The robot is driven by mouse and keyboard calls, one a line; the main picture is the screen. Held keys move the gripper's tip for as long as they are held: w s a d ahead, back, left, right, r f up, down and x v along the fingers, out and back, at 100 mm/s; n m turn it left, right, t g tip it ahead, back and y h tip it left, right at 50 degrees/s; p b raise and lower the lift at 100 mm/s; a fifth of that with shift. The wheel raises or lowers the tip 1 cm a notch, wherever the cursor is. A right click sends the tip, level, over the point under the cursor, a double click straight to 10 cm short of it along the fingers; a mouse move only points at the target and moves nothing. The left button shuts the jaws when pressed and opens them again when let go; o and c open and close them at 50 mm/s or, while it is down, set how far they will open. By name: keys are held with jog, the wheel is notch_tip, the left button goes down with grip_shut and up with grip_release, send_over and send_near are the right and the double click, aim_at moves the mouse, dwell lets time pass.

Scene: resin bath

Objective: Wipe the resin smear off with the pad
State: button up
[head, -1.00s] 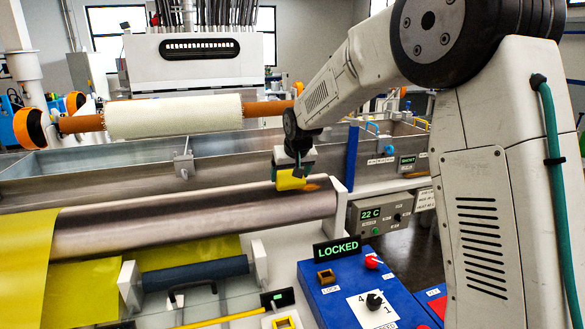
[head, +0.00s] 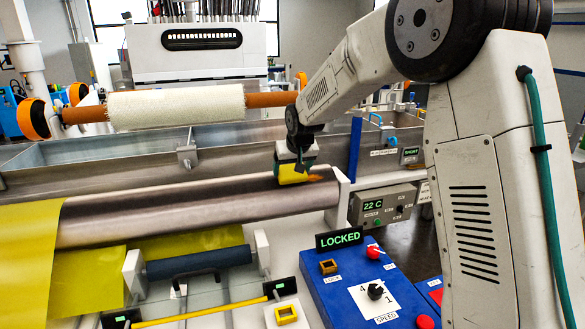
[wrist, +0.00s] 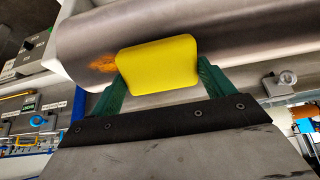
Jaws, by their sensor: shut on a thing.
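My gripper (head: 293,165) is shut on the yellow pad (head: 292,175) above the right end of the large metal roller (head: 190,213). In the wrist view the pad (wrist: 158,64) sits between the green fingers and overlaps the roller (wrist: 225,28); I cannot tell if it touches. The orange-brown resin smear (wrist: 103,64) shows on the roller just left of the pad, towards the roller's end. In the head view the smear (head: 318,178) shows just right of the pad. Part of it may be hidden behind the pad.
A blue control box (head: 335,290) with knobs stands at the front right, under a sign reading LOCKED (head: 339,239). A grey controller (head: 383,206) reads 22 C. A yellow sheet (head: 28,255) hangs over the roller's left side.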

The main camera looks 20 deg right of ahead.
aim_at(310, 176)
jog(key=shift+x, duration=0.9)
jog(key=shift+d+r, duration=0.15)
jog(key=shift+d, duration=5.55)
jog(key=shift+f, duration=0.2)
jog(key=shift+a+f, duration=0.15)
jog(key=shift+a, duration=1)
jog(key=shift+a+f, duration=0.1)
jog(key=shift+a, duration=1)
jog(key=shift+a+r, duration=0.2)
jog(key=shift+a, duration=3.35)
